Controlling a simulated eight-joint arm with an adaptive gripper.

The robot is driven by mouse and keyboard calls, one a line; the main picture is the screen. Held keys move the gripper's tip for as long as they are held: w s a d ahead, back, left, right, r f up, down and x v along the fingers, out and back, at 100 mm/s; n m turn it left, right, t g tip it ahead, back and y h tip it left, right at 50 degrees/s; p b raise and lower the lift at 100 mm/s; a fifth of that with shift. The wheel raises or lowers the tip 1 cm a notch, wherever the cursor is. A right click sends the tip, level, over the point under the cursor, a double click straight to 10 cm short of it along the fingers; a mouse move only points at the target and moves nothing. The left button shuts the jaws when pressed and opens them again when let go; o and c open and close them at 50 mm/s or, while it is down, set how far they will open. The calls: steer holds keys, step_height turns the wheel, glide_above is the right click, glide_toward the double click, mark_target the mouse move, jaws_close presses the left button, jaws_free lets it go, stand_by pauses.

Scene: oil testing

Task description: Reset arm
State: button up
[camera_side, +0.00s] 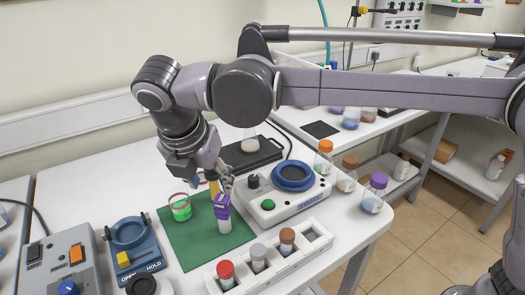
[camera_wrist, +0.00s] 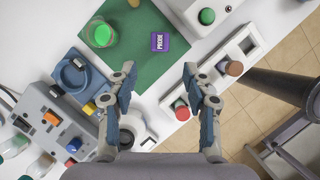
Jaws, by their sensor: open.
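My gripper (camera_wrist: 159,75) is open and its two fingers are wide apart, with nothing between them in the wrist view. In the side view my gripper (camera_side: 212,180) hangs over the green mat (camera_side: 191,249), partly hidden by my own wrist. A purple-capped vial (camera_side: 224,222) stands upright on the mat near it. Its labelled purple cap (camera_wrist: 160,41) shows beyond the fingertips in the wrist view, apart from them. A glass with green liquid (camera_side: 181,209) stands on the mat to its left; it also shows in the wrist view (camera_wrist: 104,35).
A white rack (camera_side: 313,233) holds red-, grey- and brown-capped vials at the front right. A white device with a blue ring (camera_side: 293,176) stands behind it. A blue device (camera_side: 131,236) and grey control box (camera_side: 68,262) stand at the left. Several capped bottles stand at the right.

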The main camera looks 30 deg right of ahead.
mark_target(221, 198)
steer(key=x, duration=1.2)
steer(key=shift+r, duration=1.05)
steer(key=shift+f, duration=0.1)
